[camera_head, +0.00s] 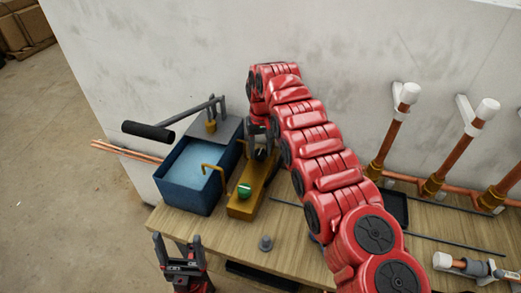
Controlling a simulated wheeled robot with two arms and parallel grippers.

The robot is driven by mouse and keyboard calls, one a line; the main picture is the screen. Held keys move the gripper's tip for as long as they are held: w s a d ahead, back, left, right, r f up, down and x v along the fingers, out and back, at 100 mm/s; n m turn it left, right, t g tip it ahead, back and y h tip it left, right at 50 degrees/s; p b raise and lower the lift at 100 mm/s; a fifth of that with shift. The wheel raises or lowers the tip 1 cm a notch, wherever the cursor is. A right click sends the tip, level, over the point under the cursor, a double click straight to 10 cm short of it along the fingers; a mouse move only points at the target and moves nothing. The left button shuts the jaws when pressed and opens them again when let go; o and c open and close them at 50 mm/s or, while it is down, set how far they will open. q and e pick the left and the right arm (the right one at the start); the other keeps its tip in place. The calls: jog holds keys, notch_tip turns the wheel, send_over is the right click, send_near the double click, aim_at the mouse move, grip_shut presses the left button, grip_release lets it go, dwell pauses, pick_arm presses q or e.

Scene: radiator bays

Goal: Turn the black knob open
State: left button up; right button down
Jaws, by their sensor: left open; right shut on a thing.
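A yellow block (240,208) stands on the bench beside the blue tank. A green round knob (244,191) sits at its near end. My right gripper (261,142) reaches down over the far end of the block. It is shut on a dark part there that appears to be the black knob (260,155); fingers and arm hide much of it, and its turn angle cannot be told. My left gripper (179,252) is open and empty, low at the bench's front left edge, well apart from the block.
The blue tank (184,202) holds water and has a pump lever with a black grip (148,131). A small grey piece (265,243) stands on the wooden bench (226,232). Copper pipes with white caps (409,93) rise along the wall at right. Copper rods (125,151) stick out left.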

jog(key=shift+c, duration=1.8)
grip_release()
